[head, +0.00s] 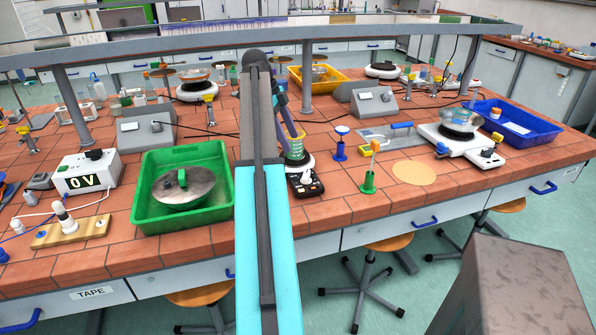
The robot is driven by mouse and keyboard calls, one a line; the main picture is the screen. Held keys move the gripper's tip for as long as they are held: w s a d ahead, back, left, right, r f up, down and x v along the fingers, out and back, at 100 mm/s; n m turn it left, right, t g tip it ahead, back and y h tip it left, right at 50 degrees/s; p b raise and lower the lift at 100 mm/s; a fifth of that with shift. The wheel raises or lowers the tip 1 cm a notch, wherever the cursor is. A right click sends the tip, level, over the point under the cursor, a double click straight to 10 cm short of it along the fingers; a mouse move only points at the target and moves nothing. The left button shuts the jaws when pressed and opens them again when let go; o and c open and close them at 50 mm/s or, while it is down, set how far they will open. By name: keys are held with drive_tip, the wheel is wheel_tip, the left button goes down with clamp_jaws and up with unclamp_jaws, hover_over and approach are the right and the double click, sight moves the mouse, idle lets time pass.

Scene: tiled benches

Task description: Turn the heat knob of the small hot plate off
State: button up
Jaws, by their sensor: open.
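A white hot plate (447,141) stands at the right of the bench with a glass dish (461,123) on it. A white unit with a dark knob (487,154) sits at its front right; the knob's setting is too small to read. I cannot tell which of these is the small hot plate. My arm rises through the middle of the view, left of both. I cannot make out gripper fingertips; my arm hides the area behind it.
A green tray (146,221) with a metal lidded pan (184,188) stands left of my arm. A black box with a white top part (305,183), a green stand (368,186) and a round tan mat (414,173) lie near the front edge. A blue tray (545,131) is far right. Stools stand below.

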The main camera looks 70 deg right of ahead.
sight(305, 174)
drive_tip(key=p+x, duration=0.1)
drive_tip(key=x, duration=1.3)
drive_tip(key=shift+s+r, duration=0.1)
idle(0.4)
drive_tip(key=c, duration=1.1)
